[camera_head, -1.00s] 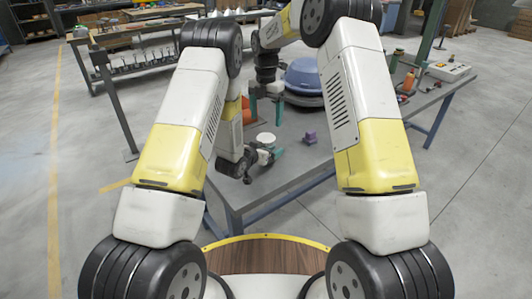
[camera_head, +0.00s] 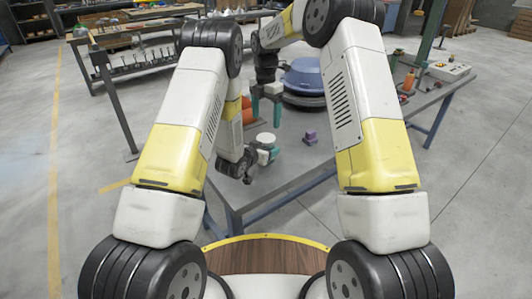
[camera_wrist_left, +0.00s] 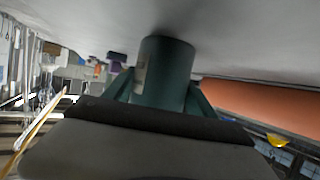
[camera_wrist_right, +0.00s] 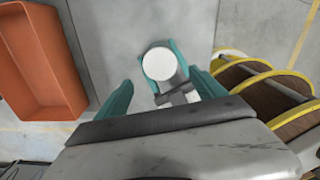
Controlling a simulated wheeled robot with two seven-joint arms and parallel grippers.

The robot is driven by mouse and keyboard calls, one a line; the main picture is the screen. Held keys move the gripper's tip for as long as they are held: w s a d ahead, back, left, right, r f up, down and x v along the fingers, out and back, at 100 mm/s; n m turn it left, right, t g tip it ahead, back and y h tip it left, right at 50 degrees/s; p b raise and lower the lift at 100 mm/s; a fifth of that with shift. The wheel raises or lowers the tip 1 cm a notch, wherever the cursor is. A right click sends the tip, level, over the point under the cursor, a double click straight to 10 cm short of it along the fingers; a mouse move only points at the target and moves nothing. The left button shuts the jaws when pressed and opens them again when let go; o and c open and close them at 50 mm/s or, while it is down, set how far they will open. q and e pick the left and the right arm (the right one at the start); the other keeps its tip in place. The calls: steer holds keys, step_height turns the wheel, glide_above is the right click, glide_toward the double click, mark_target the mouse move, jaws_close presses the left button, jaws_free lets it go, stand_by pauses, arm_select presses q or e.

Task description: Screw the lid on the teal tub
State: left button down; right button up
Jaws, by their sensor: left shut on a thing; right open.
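The teal tub (camera_wrist_left: 167,72) stands on the grey table, between the fingers of my left gripper (camera_wrist_left: 160,90), which is shut on it. In the head view my left gripper (camera_head: 266,155) is low over the table. The white round lid (camera_head: 265,139) shows face up there, where the tub is. In the right wrist view the lid (camera_wrist_right: 159,64) hides the tub below, so I cannot tell how they meet. My right gripper (camera_head: 266,121) is above the lid, pointing down. Its teal fingers are open either side of the lid (camera_wrist_right: 150,62), apart from it.
A purple block (camera_head: 310,137) is on the table right of the lid. An orange bin (camera_wrist_right: 45,60) is to the left in the right wrist view. A blue hood (camera_head: 305,77) lies farther back. The table's front edge (camera_head: 285,190) is close; bare table surrounds the block.

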mark_target(266, 137)
steer(key=m, duration=0.6)
steer(key=shift+m, duration=0.3)
steer(key=shift+f, duration=4)
